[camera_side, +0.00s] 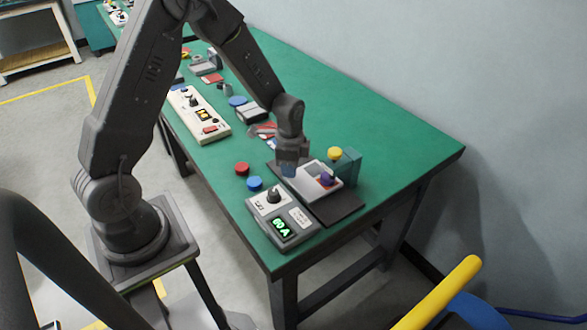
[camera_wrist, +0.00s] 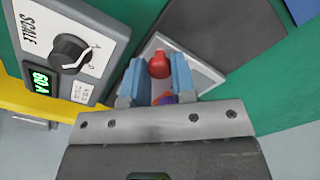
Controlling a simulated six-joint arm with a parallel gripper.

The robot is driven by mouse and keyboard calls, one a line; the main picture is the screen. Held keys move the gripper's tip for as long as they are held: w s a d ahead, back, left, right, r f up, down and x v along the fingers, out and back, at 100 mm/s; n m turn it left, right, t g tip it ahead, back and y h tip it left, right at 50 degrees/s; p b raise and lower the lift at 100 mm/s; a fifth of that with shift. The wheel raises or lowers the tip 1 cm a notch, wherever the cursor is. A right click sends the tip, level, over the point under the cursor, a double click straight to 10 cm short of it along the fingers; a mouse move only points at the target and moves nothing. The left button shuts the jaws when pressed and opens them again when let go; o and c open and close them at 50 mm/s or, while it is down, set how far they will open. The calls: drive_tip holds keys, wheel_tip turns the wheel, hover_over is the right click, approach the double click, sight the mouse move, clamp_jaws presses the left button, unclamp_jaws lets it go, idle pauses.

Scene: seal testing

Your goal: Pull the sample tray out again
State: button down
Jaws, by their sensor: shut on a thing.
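The sample tray is a light grey plate (camera_side: 307,165) on a dark base plate (camera_side: 338,207). A purple and orange piece (camera_side: 326,179) sits on its right part. In the wrist view the tray (camera_wrist: 203,76) carries a red knob (camera_wrist: 159,65) between my blue fingers, and part of the purple piece (camera_wrist: 163,98) shows nearer the palm. My gripper (camera_side: 289,171) is at the tray's left end, pointing down, with its fingers shut on the red knob. In the side view the gripper hides the knob. A teal block (camera_side: 349,165) with a yellow knob (camera_side: 335,153) stands behind the tray.
A grey scale unit (camera_side: 283,217) with a dial and a green display is close in front of the tray. Red (camera_side: 242,169) and blue (camera_side: 255,183) buttons lie to the left. A cream control box (camera_side: 199,114) is farther back. The green table's right part (camera_side: 410,150) is clear.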

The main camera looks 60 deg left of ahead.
drive_tip(key=a, duration=0.8)
drive_tip(key=shift+a, duration=0.1)
drive_tip(key=c, duration=0.9)
unclamp_jaws()
drive_tip(key=shift+c, duration=0.2)
drive_tip(key=shift+r, duration=0.1)
wheel_tip(320, 180, up, 14)
